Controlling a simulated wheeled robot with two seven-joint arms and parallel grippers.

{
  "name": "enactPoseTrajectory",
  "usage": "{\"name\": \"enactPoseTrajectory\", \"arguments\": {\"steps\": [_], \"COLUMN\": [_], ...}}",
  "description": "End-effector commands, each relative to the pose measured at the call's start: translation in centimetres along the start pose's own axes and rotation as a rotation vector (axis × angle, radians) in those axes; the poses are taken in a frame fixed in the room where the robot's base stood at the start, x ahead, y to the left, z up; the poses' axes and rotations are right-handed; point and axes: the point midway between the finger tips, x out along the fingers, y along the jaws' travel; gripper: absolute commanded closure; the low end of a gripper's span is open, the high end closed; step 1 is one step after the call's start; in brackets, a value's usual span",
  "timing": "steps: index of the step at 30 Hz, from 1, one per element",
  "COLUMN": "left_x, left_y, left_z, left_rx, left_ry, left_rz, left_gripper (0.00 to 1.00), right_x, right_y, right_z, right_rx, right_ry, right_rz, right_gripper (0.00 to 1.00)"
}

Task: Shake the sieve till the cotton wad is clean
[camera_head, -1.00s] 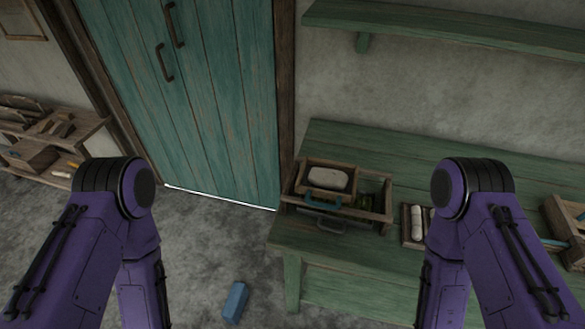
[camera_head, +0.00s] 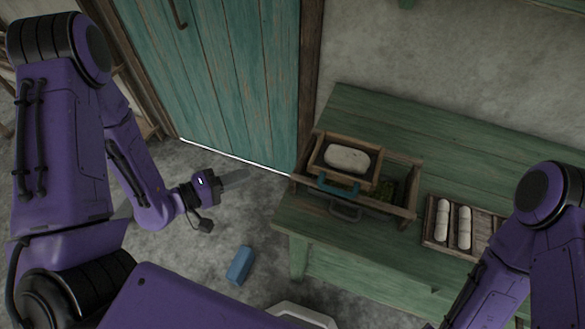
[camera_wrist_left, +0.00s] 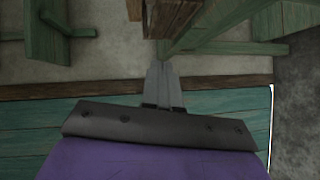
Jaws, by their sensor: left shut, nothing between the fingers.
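The cotton wad (camera_head: 347,159) is pale and lies in the sieve (camera_head: 318,164), a small wooden frame with a blue handle (camera_head: 338,187). The sieve sits over the left part of a larger wooden box (camera_head: 409,205) on the green table. Whether the wad is clean is too small to tell. My left gripper (camera_head: 245,174) is to the left of the table, apart from the sieve, its fingers pointing right. In the left wrist view its fingers (camera_wrist_left: 163,72) are together and empty. My right arm shows at the lower right, but its gripper is out of frame.
The green table (camera_head: 362,110) has free room behind the box. A tray (camera_head: 429,233) with white cotton rolls (camera_head: 464,227) stands to the right. A blue block (camera_head: 240,264) lies on the floor. A teal door (camera_head: 225,75) is behind my left arm.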

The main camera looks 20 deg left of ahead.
Motion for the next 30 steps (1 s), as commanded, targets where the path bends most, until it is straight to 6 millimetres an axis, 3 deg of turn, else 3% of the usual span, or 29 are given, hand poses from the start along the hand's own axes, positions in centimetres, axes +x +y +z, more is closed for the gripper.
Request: {"name": "enactPoseTrajectory", "arguments": {"steps": [3,8,11,23,30], "left_x": [-0.9,-1.1,0.2,8.7,10.4], "left_y": [2.2,3.3,3.6,5.2,5.7], "left_z": [0.5,1.1,1.3,2.5,5.1], "left_rx": [-0.079,-0.120,-0.119,-0.116,-0.117], "left_ry": [-0.085,-0.137,-0.141,-0.141,-0.138], "left_rz": [0.119,0.165,0.164,0.163,0.162], "left_gripper": [1.00,1.00,1.00,1.00,1.00], "right_x": [0.4,0.3,0.1,-1.6,-2.4], "right_y": [0.0,0.0,0.0,0.1,0.2], "right_z": [0.1,0.1,0.0,-0.6,-1.0], "right_rx": [0.000,0.000,0.000,0.000,0.000], "right_ry": [0.000,0.000,0.000,0.000,0.000], "right_rz": [0.000,0.000,0.000,0.000,0.000], "right_gripper": [1.00,1.00,1.00,1.00,1.00]}}
